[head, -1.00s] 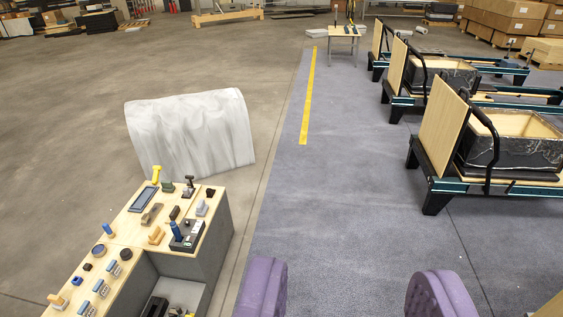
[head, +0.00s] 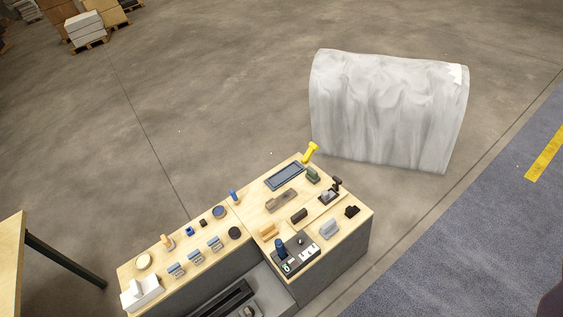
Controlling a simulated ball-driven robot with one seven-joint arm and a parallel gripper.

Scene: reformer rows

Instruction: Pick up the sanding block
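The workbench (head: 160,268) has a light wood top and grey sides, and many small tools and parts lie on it. I cannot tell for certain which is the sanding block. Small block-like items on the right part of the top include a tan one (head: 268,230), a dark brown one (head: 299,215), a light grey one (head: 328,229) and a longer grey-brown one (head: 281,201). They lie apart from each other. My gripper is not in view.
A black device with a blue knob (head: 296,256) stands at the bench's front edge. A dark tray (head: 285,176) and a yellow tool (head: 310,153) are at the back. A white draped object (head: 388,112) stands behind. A wooden table (head: 12,250) is at left. Concrete floor is open beyond.

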